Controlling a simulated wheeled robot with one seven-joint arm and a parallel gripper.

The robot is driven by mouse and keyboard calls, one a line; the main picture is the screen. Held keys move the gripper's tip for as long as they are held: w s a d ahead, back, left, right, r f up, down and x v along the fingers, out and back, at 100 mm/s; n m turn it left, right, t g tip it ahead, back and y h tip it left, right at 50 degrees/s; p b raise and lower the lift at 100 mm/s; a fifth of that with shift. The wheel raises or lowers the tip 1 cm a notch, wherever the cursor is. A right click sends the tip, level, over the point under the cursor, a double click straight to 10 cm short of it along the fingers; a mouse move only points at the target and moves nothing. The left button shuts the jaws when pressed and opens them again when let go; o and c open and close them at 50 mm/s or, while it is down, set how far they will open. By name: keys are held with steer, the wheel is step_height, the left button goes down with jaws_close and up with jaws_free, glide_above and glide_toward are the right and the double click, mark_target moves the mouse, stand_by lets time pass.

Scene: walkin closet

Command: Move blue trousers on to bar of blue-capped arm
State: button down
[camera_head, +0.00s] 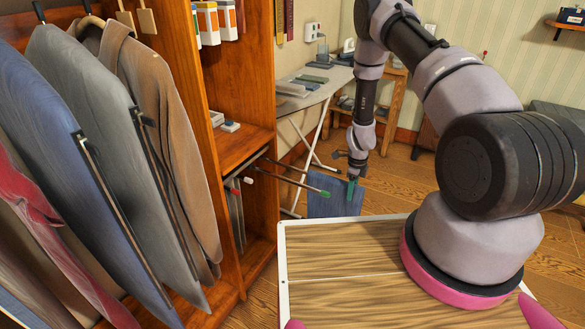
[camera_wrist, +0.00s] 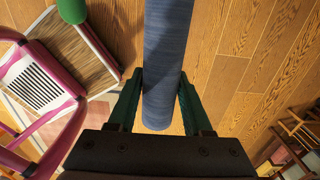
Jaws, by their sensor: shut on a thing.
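The blue trousers (camera_head: 333,206) hang from my gripper (camera_head: 352,190) in the head view, out in front of the wooden closet unit. The wrist view shows the trousers (camera_wrist: 167,50) as a folded blue roll between the two green fingers of my gripper (camera_wrist: 160,98), which is shut on it. Dark rods reach out from the closet; one ends in a green cap (camera_head: 325,193) close to the trousers. A green end (camera_wrist: 72,10) also shows at the top left of the wrist view. I cannot make out a blue cap.
Jackets (camera_head: 75,110) hang at the left. An ironing board (camera_head: 312,90) stands behind. Wooden floor (camera_head: 395,185) is open to the right of the trousers.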

mark_target(307, 174)
steer(key=shift+w+a, duration=0.65)
steer(key=shift+a, duration=0.3)
steer(key=shift+w+a, duration=0.7)
steer(key=shift+a, duration=0.3)
steer(key=shift+w+a, duration=0.65)
steer(key=shift+a, duration=0.3)
steer(key=shift+a, duration=0.1)
steer(key=shift+w+a, duration=0.65)
steer(key=shift+a, duration=0.3)
steer(key=shift+w+a, duration=0.7)
steer(key=shift+a, duration=0.25)
steer(key=shift+w+a, duration=0.65)
steer(key=shift+a, duration=0.3)
steer(key=shift+w+a, duration=0.7)
steer(key=shift+a, duration=0.35)
steer(key=shift+w+a, duration=0.65)
steer(key=shift+a, duration=0.35)
steer(key=shift+f, duration=0.15)
